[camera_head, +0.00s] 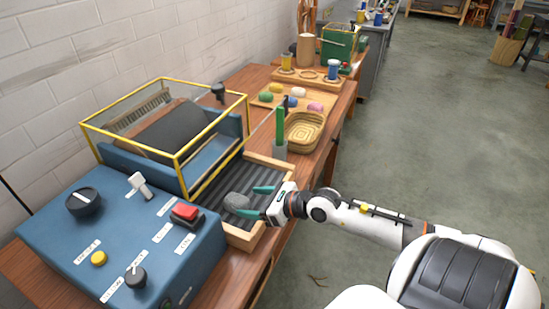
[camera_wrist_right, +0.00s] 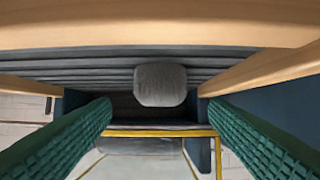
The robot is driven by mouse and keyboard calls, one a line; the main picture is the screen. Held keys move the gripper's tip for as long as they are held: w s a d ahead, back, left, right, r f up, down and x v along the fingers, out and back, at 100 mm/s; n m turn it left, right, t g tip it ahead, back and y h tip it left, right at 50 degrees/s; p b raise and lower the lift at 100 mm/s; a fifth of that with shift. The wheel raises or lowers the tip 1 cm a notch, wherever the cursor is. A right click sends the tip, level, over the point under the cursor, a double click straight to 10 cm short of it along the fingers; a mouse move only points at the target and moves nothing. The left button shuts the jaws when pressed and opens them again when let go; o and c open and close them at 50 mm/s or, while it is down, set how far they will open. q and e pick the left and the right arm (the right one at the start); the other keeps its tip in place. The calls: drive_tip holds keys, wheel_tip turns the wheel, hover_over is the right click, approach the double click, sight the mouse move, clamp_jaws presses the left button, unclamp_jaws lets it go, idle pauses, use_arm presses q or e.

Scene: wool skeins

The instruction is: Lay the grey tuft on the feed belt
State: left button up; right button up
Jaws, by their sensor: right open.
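The grey tuft (camera_head: 237,200) is a rounded grey lump that appears to lie on the dark ribbed feed belt (camera_head: 240,176), near the belt's front part. It also shows in the right wrist view (camera_wrist_right: 160,84), against the grey ribs of the belt (camera_wrist_right: 70,72). My right gripper (camera_head: 256,202) is open, with its green fingers over the belt just right of the tuft. In the right wrist view the fingers (camera_wrist_right: 159,106) stand wide apart, one on each side, with the tuft ahead between them and apparently touching neither. My left gripper is out of view.
Wooden rails (camera_head: 270,160) edge the belt. A yellow-framed guard (camera_head: 212,132) covers the machine behind it. A blue control box (camera_head: 120,240) stands at the left.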

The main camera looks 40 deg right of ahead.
drive_tip(key=v, duration=0.7)
drive_tip(key=shift+s, duration=0.2)
drive_tip(key=shift+r, duration=0.1)
